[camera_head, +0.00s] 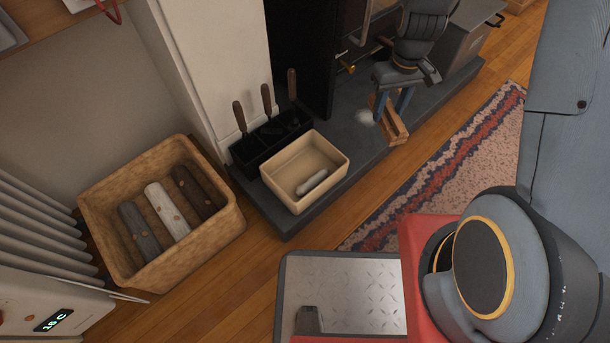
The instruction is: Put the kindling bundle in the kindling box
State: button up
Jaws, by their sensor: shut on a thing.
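The kindling bundle (394,130), a small stack of light brown wood sticks, is at the right of the hearth slab. My gripper (389,105), with blue fingers pointing down, is shut on its upper part. I cannot tell if the bundle touches the slab or hangs just above it. The cream open-topped box (336,155), which looks like the kindling box, stands on the slab to the left of my gripper. One pale grey, rounded piece (312,182) lies inside it, and much of its floor is bare.
A black holder (273,137) with several wooden-handled tools stands right behind the cream box. A wicker basket (225,222) with 3 logs is on the floor at left. The dark stove (298,45) is behind. A patterned rug (440,185) lies in front of the slab.

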aim_at(304, 177)
jog(key=z, duration=1.15)
jog(key=k, duration=0.7)
jog(key=u, duration=1.45)
